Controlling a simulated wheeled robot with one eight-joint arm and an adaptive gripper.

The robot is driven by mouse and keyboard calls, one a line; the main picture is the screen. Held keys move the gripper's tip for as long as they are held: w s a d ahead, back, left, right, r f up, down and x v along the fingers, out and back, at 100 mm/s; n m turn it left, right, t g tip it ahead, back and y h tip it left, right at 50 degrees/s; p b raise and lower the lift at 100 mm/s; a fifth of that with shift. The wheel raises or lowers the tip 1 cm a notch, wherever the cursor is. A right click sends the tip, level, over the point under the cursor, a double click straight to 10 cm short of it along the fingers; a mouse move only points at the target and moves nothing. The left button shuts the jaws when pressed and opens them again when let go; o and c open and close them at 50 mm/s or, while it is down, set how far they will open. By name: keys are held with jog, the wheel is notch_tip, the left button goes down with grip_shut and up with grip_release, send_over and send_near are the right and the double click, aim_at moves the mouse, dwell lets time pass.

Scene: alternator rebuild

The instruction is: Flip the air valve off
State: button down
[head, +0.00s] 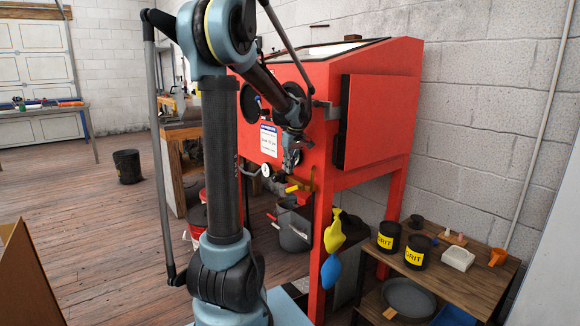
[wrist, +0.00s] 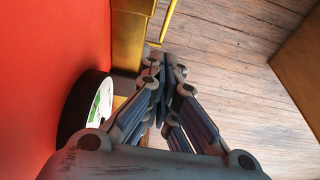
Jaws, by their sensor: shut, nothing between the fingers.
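The air valve appears to be the brass fitting on the front of the red blasting cabinet, with a yellow lever (head: 293,188). In the wrist view the brass body (wrist: 128,38) is against the red panel at the upper left, and the thin yellow lever (wrist: 170,18) sticks out beyond the fingertips. My gripper (head: 289,168) is shut and empty, pointing down just above the lever in the head view. In the wrist view my gripper's fingertips (wrist: 163,64) are close beside the brass body. I cannot tell whether they touch the lever.
A round gauge (head: 266,170) is on the red cabinet (head: 375,115), close to my gripper's left; it also shows in the wrist view (wrist: 98,105). A grey bucket (head: 293,232) stands below. Yellow and blue gloves (head: 334,232) hang at the cabinet leg. A wooden shelf (head: 460,275) is at right.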

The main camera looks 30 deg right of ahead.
aim_at(286, 190)
jog(key=x, duration=0.6)
jog(key=shift+w+f, duration=0.1)
jog(key=shift+f, duration=0.25)
jog(key=shift+d, duration=0.1)
jog(key=shift+f+g, duration=0.4)
jog(key=shift+g, duration=0.3)
jog(key=shift+w+f+g, duration=0.1)
jog(key=shift+f+g, duration=0.55)
jog(key=shift+g, duration=0.25)
jog(key=shift+s+f, duration=0.2)
jog(key=shift+f, duration=0.45)
jog(key=shift+s+f, duration=0.2)
jog(key=shift+f, duration=0.4)
